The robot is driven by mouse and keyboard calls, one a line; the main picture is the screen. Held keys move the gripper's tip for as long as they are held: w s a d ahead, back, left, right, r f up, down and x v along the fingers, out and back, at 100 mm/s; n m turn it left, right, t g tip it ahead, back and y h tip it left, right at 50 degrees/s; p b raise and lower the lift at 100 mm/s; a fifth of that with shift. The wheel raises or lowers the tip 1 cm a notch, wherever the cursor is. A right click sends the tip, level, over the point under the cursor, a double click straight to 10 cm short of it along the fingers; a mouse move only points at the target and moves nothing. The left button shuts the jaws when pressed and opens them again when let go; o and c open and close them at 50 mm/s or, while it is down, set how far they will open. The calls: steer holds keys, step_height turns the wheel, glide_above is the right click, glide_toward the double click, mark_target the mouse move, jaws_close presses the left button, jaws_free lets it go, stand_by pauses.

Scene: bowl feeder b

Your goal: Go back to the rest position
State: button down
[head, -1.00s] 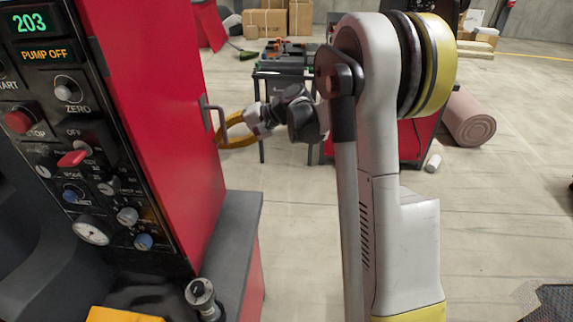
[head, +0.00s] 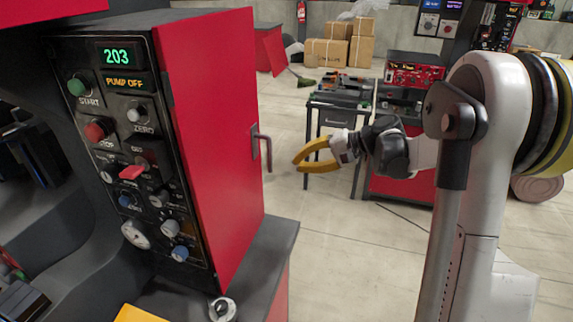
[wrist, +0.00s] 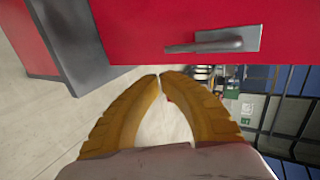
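My gripper (head: 297,164) is held in the air to the right of the red control cabinet (head: 212,140), with a gap in the picture between its fingertips and the cabinet's grey handle (head: 268,150). Its two curved yellow fingers bow outward and their tips come together. In the wrist view the tips (wrist: 160,76) meet with nothing held between them. The red cabinet side (wrist: 150,28) and the handle (wrist: 222,41) lie just beyond the fingertips in that view.
The cabinet's front panel (head: 133,90) shows 203 and PUMP OFF above knobs and buttons. It stands on a dark counter (head: 262,250). Behind my gripper are a tool table (head: 345,100) and cardboard boxes (head: 345,45). Open floor (head: 345,235) lies between cabinet and arm.

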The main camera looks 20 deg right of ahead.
steer(key=s+a+r+n+g+h, duration=0.1)
steer(key=s+a+h, duration=0.1)
steer(key=s+a, duration=0.3)
steer(key=s+a+r+n+h, duration=0.1)
steer(key=s+a+h, duration=0.1)
steer(key=s, duration=0.5)
steer(key=s+f+n+h+b, duration=0.1)
steer(key=s+n+h, duration=0.1)
steer(key=s, duration=0.6)
steer(key=s+a+f+n+t+h, duration=0.1)
steer(key=s+f+n+h, duration=0.1)
steer(key=s, duration=0.5)
steer(key=shift+s+f+n+h+b, duration=0.2)
steer(key=shift+s+n+h+b, duration=0.25)
steer(key=shift+h, duration=0.45)
steer(key=shift+w, duration=0.1)
